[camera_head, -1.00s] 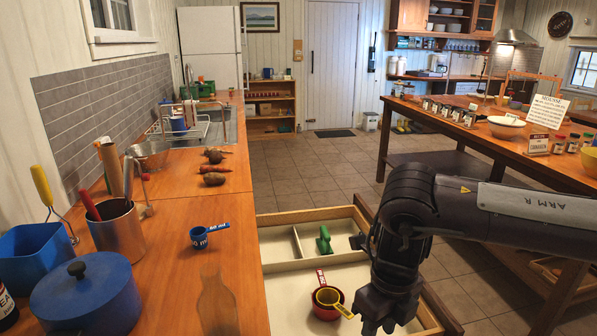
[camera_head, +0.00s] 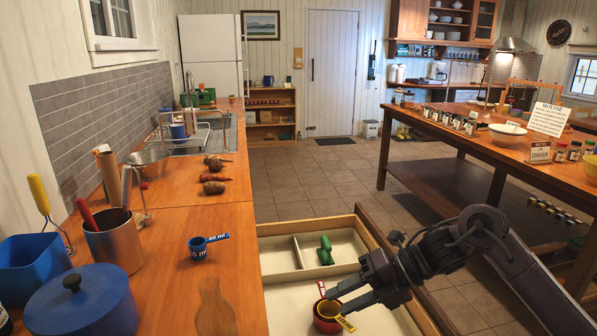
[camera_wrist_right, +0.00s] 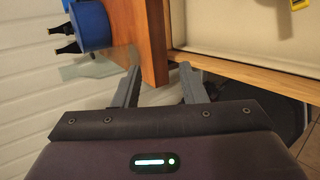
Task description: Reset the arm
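My right gripper (camera_head: 337,300) comes in from the right above the open drawer (camera_head: 283,228), its fingers pointing left toward the counter. In the head view its tips overlap the red measuring cup (camera_head: 324,326) and yellow measuring cup (camera_head: 347,324); I cannot tell the height between them. In the right wrist view the two fingers (camera_wrist_right: 160,70) stand apart with nothing between them, over the counter's wooden edge (camera_wrist_right: 153,35). My left gripper is not in view.
A green utensil (camera_head: 325,250) lies in a drawer compartment. On the counter are a blue measuring cup (camera_head: 198,248), a blue pot (camera_head: 95,305) and a metal utensil holder (camera_head: 115,243). A long wooden table (camera_head: 470,140) stands at the right. The floor between is clear.

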